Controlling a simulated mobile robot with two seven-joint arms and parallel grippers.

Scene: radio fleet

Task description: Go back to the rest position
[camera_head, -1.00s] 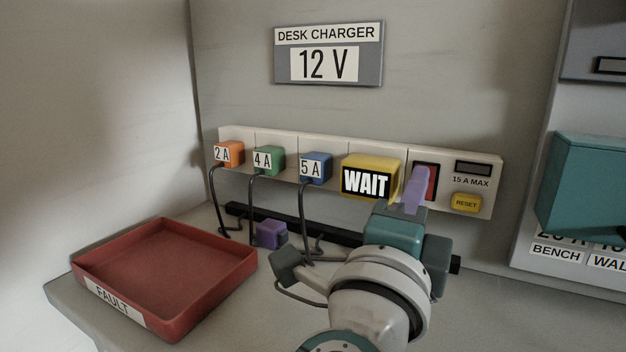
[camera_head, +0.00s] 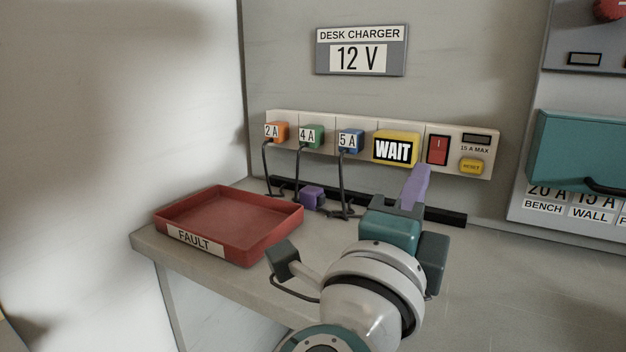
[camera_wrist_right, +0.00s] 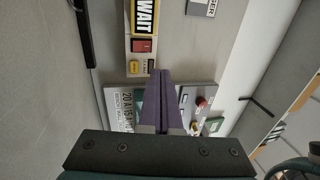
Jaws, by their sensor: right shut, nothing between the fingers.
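My right gripper (camera_head: 418,184) has purple fingers that are closed together with nothing between them. It stands over the desk, in front of and below the charger strip (camera_head: 460,153), and apart from it. In the right wrist view its shut fingers (camera_wrist_right: 161,80) point along toward the strip and panel. The red rocker switch (camera_head: 437,150) on the strip is uncovered in the head view; it also shows in the right wrist view (camera_wrist_right: 143,45). My left gripper is not in view.
Orange (camera_head: 276,132), green (camera_head: 312,136) and blue (camera_head: 350,141) plugs and a yellow WAIT block (camera_head: 395,149) sit in the strip. A purple plug (camera_head: 312,197) lies by the black rail. A red FAULT tray (camera_head: 270,246) stands left. A teal box (camera_head: 575,150) is at right.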

